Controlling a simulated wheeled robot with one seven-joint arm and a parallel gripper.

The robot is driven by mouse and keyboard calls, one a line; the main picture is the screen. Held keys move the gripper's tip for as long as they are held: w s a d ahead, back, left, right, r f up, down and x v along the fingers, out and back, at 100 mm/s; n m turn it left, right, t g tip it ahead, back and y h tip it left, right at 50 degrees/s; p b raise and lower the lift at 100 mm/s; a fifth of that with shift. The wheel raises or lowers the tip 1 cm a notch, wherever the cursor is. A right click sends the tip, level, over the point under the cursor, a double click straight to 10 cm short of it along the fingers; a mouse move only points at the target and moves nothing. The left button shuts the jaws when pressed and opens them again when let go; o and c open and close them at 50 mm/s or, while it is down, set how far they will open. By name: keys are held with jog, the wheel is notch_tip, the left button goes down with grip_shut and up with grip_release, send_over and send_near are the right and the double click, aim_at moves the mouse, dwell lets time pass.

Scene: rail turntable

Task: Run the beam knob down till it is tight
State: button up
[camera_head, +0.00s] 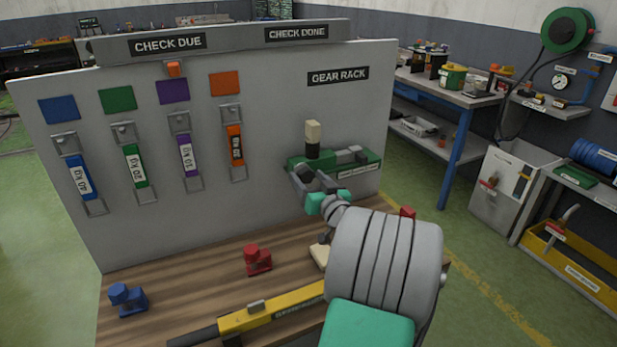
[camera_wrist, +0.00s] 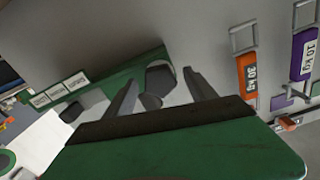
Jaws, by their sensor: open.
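A long yellow beam (camera_head: 292,304) with a black handle end lies across the wooden bench, partly hidden behind my arm. A small grey piece (camera_head: 257,306) stands on its top; I cannot tell whether it is the beam knob. My gripper (camera_head: 311,180) is open in front of the left end of the green gear rack shelf (camera_head: 361,168). In the wrist view, its two fingers (camera_wrist: 163,94) stand apart, with a dark faceted piece (camera_wrist: 160,77) near them. I cannot tell whether they touch it. The shelf also shows in the wrist view (camera_wrist: 112,84).
A black-and-cream post (camera_head: 312,140) stands on the shelf. Hanging weights include an orange one (camera_head: 235,145) and a green one (camera_head: 135,166). A red block (camera_head: 257,260) and a blue block (camera_head: 129,299) sit on the bench. The upright panel (camera_head: 270,110) blocks the space behind.

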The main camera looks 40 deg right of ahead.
jog(key=shift+c, duration=0.4)
jog(key=c, duration=1.2)
